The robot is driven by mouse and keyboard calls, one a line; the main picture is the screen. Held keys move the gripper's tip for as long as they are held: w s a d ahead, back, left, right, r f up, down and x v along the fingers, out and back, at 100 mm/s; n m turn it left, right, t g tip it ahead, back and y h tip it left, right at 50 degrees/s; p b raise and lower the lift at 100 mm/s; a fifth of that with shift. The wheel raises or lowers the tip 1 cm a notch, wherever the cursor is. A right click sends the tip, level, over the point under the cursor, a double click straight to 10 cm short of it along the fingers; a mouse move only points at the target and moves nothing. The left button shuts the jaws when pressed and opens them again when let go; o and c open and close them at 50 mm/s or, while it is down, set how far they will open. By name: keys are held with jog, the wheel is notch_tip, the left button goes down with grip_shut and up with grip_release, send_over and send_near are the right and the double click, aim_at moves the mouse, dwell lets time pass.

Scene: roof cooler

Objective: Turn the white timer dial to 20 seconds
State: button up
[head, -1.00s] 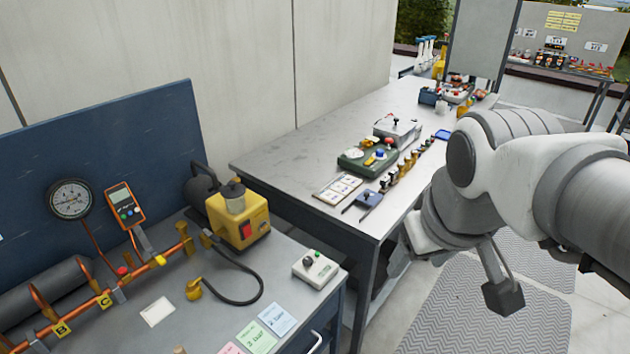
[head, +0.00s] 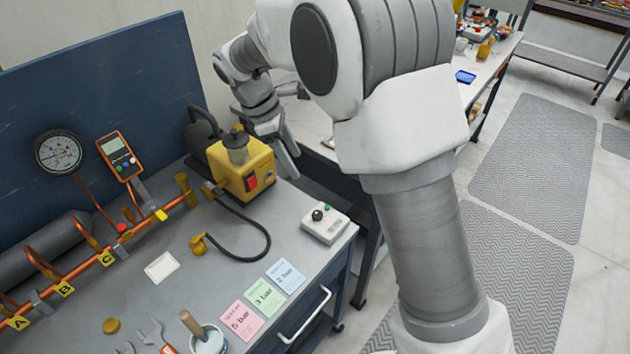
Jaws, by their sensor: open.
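A small white box (head: 325,223) with a black knob (head: 317,215) and a green button sits at the right edge of the near bench. Its markings are too small to read. The green box with a round white dial, seen earlier on the table behind, is hidden behind my arm now. I cannot tell from the frames which of these is the timer. My gripper (head: 287,150) is open beside the yellow pump, above and behind the white box and apart from it. Its fingers point down and are partly seen.
The yellow pump (head: 243,172) and its black hose (head: 258,232) stand left of the white box. Copper pipes and a pressure gauge (head: 58,152) are at the left. Coloured cards (head: 264,296) lie near the front edge. The back table (head: 312,128) is mostly covered by my arm.

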aim_at(317, 214)
jog(key=shift+n+h, duration=0.3)
jog(key=shift+n, duration=0.4)
jog(key=a+x, duration=0.1)
jog(key=x, duration=0.5)
jog(key=a+x, duration=0.1)
jog(key=x, duration=0.5)
jog(key=a+f+b+x, duration=0.1)
jog(key=x, duration=0.6)
jog(key=shift+w+d+f, duration=0.1)
jog(key=shift+w+f, duration=0.05)
jog(key=shift+w, duration=0.1)
grip_shut()
